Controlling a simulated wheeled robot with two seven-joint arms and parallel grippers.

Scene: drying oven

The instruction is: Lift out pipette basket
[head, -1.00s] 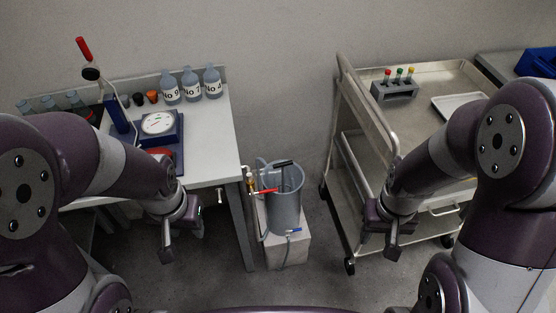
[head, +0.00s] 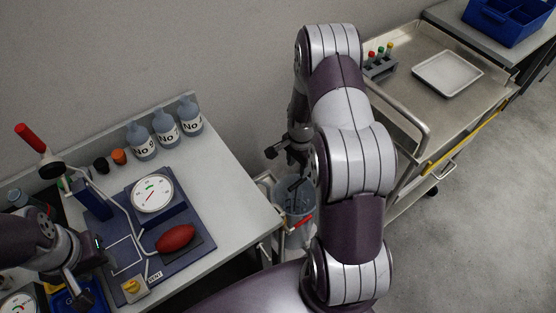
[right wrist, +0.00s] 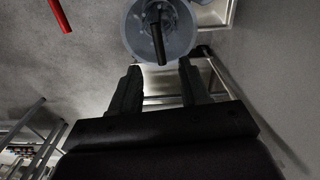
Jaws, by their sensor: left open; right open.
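The pipette basket's black handle (right wrist: 156,32) rises from the grey cylindrical vessel (right wrist: 180,18) at the top of the right wrist view. In the head view the vessel (head: 296,200) stands low between bench and trolley, partly behind my right arm. The basket's body is hidden inside it. My right gripper (head: 284,152) is open and empty above the vessel; in the right wrist view its fingers (right wrist: 159,80) are spread below the handle, apart from it. My left gripper (head: 82,284) is open over the bench at the lower left.
The bench (head: 228,195) holds a blue stand with a dial (head: 152,194), a red bulb (head: 175,239) and labelled bottles (head: 165,128). The trolley (head: 410,90) carries a tube rack (head: 380,68) and a white tray (head: 447,72). A red-handled tap (head: 303,221) sits by the vessel.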

